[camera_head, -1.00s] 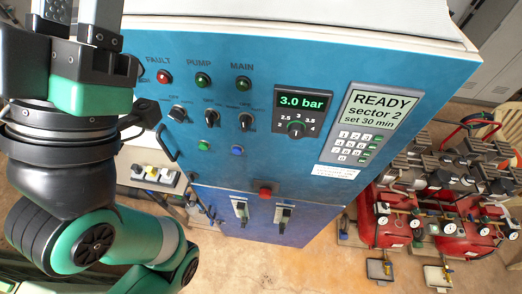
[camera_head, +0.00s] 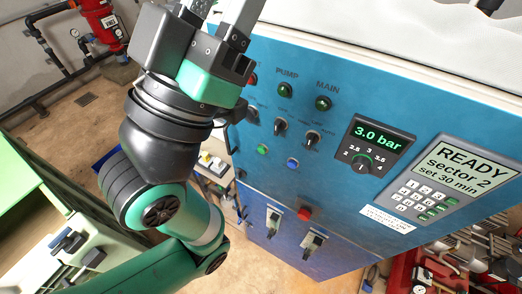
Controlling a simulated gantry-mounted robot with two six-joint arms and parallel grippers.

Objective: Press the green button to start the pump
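The small green button (camera_head: 262,149) sits low on the blue control panel (camera_head: 330,85), left of a blue button (camera_head: 293,162) and below the black selector switches. My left gripper (camera_head: 222,12) is at the top edge of the view, in front of the panel's upper left and clear of the green button. Its fingertips are cut off by the frame, so I cannot tell how far apart they are. My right gripper is out of view.
Green lamps marked PUMP (camera_head: 284,90) and MAIN (camera_head: 322,103) sit above the switches. The pressure display (camera_head: 375,135) reads 3.0 bar; the keypad screen (camera_head: 462,163) reads READY, sector 2. A red button (camera_head: 305,212) is lower down. My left arm covers the panel's left edge.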

